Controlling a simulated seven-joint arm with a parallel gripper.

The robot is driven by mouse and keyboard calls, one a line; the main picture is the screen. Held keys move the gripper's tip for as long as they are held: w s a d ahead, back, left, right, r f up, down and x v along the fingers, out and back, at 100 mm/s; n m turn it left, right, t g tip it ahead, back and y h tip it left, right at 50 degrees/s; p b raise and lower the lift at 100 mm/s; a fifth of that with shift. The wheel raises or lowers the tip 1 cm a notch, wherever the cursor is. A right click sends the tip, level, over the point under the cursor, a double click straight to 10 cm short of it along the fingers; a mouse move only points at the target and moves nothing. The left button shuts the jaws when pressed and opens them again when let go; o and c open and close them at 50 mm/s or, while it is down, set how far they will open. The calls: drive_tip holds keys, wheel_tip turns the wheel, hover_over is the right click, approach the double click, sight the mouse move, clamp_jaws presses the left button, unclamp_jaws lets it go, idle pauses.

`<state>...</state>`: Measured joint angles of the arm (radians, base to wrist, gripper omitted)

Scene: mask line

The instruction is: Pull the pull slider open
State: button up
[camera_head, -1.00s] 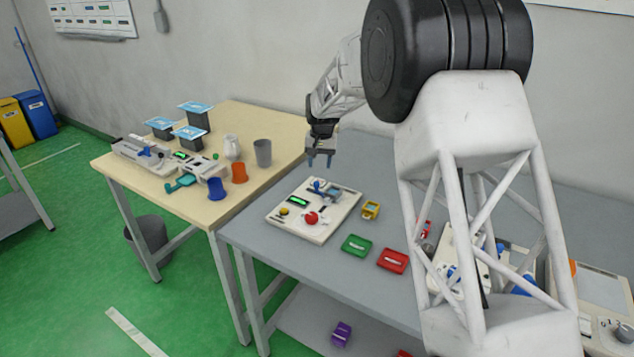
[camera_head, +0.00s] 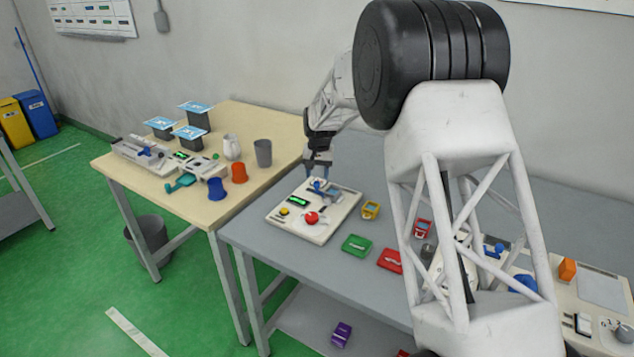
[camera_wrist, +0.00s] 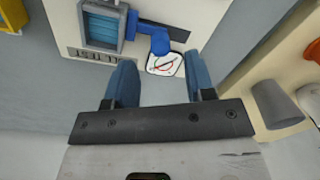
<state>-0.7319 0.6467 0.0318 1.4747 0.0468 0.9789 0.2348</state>
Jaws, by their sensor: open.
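The control panel (camera_head: 275,217) is a pale board on the grey table. The pull slider's blue handle (camera_head: 317,184) is at the panel's back edge. In the wrist view the blue handle (camera_wrist: 159,42) sits at a dark slot, beside a grey-framed blue part (camera_wrist: 101,24). My gripper (camera_head: 318,174) is just above the back of the panel. In the wrist view my gripper (camera_wrist: 158,72) has its two blue fingers apart with nothing between them. The handle lies ahead of the gap, apart from the fingers as far as I can tell.
The panel also has a red knob (camera_head: 311,217), a green display (camera_head: 298,200) and a yellow button (camera_head: 284,212). A yellow part (camera_head: 370,210), a green tray (camera_head: 356,246) and a red tray (camera_head: 390,260) lie nearby. A wooden table (camera_head: 270,115) adjoins on the left.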

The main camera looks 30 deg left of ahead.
sight(317, 182)
drive_tip(key=shift+f, duration=1.95)
drive_tip(key=shift+c, duration=0.3)
drive_tip(key=shift+a, duration=0.1)
clamp_jaws()
